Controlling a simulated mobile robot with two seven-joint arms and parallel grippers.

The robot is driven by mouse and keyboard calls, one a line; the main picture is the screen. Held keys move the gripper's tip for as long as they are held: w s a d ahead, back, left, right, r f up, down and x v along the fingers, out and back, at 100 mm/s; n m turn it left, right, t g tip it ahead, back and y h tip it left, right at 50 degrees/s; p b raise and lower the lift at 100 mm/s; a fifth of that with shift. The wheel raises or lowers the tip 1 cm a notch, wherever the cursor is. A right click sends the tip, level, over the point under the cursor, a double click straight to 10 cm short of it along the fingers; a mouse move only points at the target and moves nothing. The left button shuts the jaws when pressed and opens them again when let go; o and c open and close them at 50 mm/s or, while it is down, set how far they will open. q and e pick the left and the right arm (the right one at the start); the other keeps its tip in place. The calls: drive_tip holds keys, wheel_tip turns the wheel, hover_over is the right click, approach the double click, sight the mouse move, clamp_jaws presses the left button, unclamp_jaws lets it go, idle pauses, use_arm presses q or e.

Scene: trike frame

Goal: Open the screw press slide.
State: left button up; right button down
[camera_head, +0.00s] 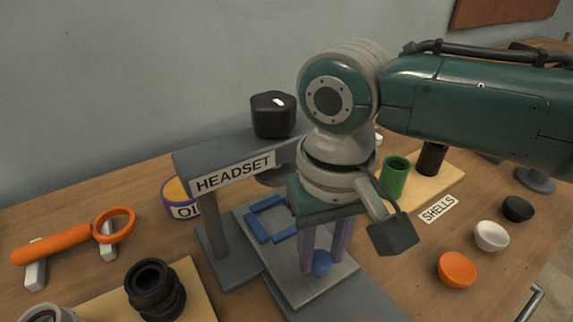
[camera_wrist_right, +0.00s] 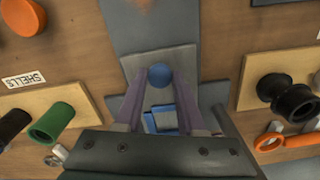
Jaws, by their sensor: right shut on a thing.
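The screw press (camera_head: 215,160) is a grey frame labelled HEADSET. Its slide (camera_head: 295,287) is a light grey plate, partly out in front of the frame on a darker base (camera_head: 340,306). The slide carries a blue rectangular nest (camera_head: 272,219) and a round blue knob (camera_head: 321,263) near its front end. My right gripper (camera_head: 323,267) points down with its purple fingers shut on the knob. The right wrist view shows the fingers (camera_wrist_right: 159,82) on both sides of the knob (camera_wrist_right: 159,75). My right wrist hides part of the press. My left gripper is not in view.
An orange ring-handled tool (camera_head: 70,241) and black stepped part (camera_head: 155,289) are at left. A green cylinder (camera_head: 394,178) stands on a board at right, near orange (camera_head: 456,269), white (camera_head: 491,236) and black cups (camera_head: 517,208).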

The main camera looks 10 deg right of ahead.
drive_tip(key=s+p, duration=0.2)
drive_tip(key=s+d+p, duration=0.1)
drive_tip(key=s+p, duration=0.1)
drive_tip(key=p, duration=0.1)
drive_tip(key=s+d+r+p, duration=0.1)
drive_tip(key=s+p, duration=0.1)
drive_tip(key=p, duration=0.1)
drive_tip(key=shift+r, duration=0.1)
drive_tip(key=s+d+p, duration=0.1)
drive_tip(key=s+p, duration=0.3)
drive_tip(key=s+d+p, duration=0.1)
drive_tip(key=s+p, duration=0.1)
drive_tip(key=s, duration=0.1)
drive_tip(key=shift+d+f, duration=0.35)
drive_tip(key=shift+s+d+f, duration=0.2)
drive_tip(key=shift+s, duration=0.35)
drive_tip(key=c, duration=0.5)
unclamp_jaws()
